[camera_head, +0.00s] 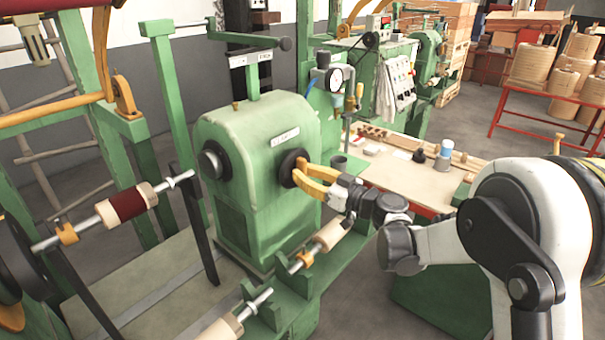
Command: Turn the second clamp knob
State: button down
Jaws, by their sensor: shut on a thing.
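A green machine housing (245,135) stands in the middle of the view. A round black knob (288,165) sits on its right face, and another dark round knob or hub (211,161) sits on its left face. My gripper (303,172), with yellow-orange fingers, reaches in from the right and is shut on the right-face black knob. The fingers hide part of that knob. I cannot tell from markings which one is the second clamp knob.
A shaft with a dark red coil (126,204) lies at the left. A pale roller (333,233) lies below my gripper. A workbench (410,176) with a blue-capped bottle (445,150) stands behind. A pressure gauge (336,78) stands right of the housing.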

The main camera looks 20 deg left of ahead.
dwell(0.4)
jog(key=c, duration=1.7)
grip_release()
jog(key=shift+o, duration=0.2)
jog(key=v, duration=1.2)
jog(key=shift+d, duration=0.1)
